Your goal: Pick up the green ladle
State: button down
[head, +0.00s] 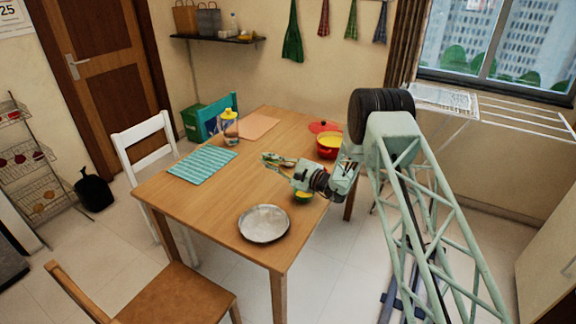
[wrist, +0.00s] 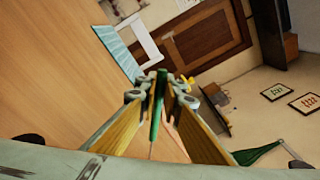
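My gripper (head: 272,160) is low over the middle of the wooden table in the head view, pointing left. In the wrist view, the two yellow-sided fingers of my gripper (wrist: 161,94) are apart. The green ladle (wrist: 156,108) shows as a slim dark green shape between them. A gap shows between it and the right finger, so I see no firm grip on it. In the head view the ladle is hard to tell from the greenish fingers.
A small green bowl (head: 304,197) is below my wrist. The table's front left is clear.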

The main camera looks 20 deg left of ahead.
dwell(0.4)
jog(key=shift+r+p, duration=0.65)
jog(key=shift+r, duration=4.35)
jog(key=shift+d, duration=0.1)
